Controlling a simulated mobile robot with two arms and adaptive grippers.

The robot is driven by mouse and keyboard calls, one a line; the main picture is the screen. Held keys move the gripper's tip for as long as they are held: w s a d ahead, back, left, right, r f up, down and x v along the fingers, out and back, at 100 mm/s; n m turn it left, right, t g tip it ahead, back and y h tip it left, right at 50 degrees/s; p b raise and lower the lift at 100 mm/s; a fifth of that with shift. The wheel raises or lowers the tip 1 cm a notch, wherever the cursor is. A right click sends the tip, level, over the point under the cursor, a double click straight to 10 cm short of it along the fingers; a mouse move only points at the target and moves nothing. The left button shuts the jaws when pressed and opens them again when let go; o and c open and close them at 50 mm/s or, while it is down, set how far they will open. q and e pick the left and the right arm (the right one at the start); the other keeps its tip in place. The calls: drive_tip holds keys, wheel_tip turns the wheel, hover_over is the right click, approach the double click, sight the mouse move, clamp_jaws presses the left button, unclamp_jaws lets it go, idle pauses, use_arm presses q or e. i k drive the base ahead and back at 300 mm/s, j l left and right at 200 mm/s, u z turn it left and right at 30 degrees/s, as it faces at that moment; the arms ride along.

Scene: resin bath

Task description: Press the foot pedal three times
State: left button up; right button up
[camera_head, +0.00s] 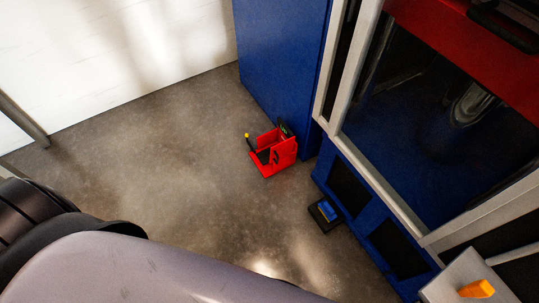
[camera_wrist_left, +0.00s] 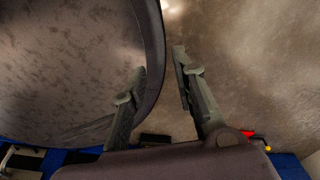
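A low black block with a blue top, which looks like the foot pedal (camera_head: 325,213), sits on the floor against the foot of the blue machine in the head view. Nothing touches it there. The left gripper does not show in the head view. My right gripper is in neither view.
A red open box (camera_head: 284,154) with a yellow-tipped rod stands on the floor beside the blue cabinet (camera_head: 283,52). The blue machine (camera_head: 345,185) with a framed window fills the right. An orange handle (camera_head: 477,289) is at lower right. The grey floor (camera_head: 180,145) left of the box is clear.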

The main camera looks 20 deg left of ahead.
sight(264, 156)
drive_tip(key=i+j+z, duration=0.1)
drive_tip(key=j, duration=0.4)
drive_tip(key=i+j+z, duration=0.15)
drive_tip(key=j, duration=0.4)
drive_tip(key=i+j+z, duration=0.1)
drive_tip(key=j, duration=0.4)
drive_tip(key=i+j+z, duration=0.15)
drive_tip(key=j, duration=0.4)
drive_tip(key=i+j+z, duration=0.1)
drive_tip(key=j, duration=0.5)
drive_tip(key=i, duration=0.05)
